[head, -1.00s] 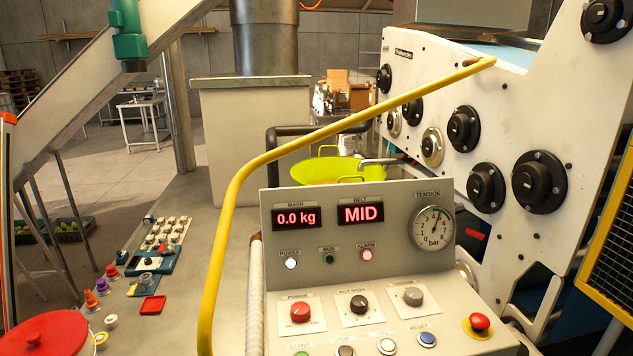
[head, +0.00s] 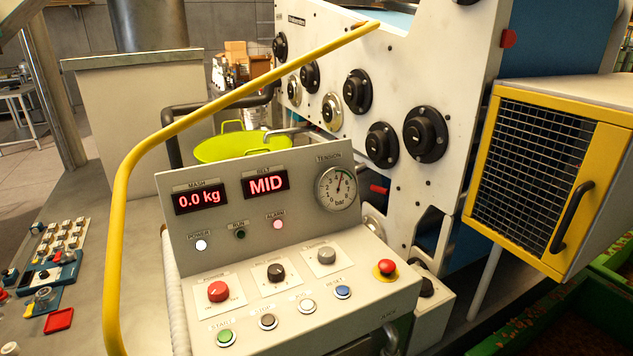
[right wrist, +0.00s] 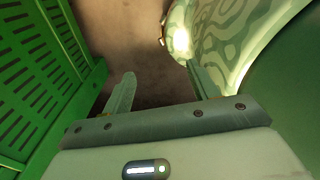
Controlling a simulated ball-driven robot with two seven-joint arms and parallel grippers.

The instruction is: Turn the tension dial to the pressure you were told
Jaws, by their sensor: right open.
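The tension dial (head: 326,256), a grey round knob on a pale plate, sits at the upper right of the sloped control panel (head: 210,272) in the head view. Above it is the round white tension gauge (head: 337,188), marked in bar. Its needle points upward, slightly right of the top; the exact value is too small to read. No gripper shows in the head view. My right gripper (right wrist: 160,88) shows in the right wrist view with its two fingers apart and nothing between them. The dial is not in that view. My left gripper is not in view.
Beside the dial are a black belt-mode knob (head: 276,273), a red knob (head: 218,291) and a red emergency button (head: 386,268). A yellow rail (head: 122,200) curves along the panel's left. A mesh-door cabinet (head: 586,187) stands right. A green slatted crate (right wrist: 45,80) is near my right gripper.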

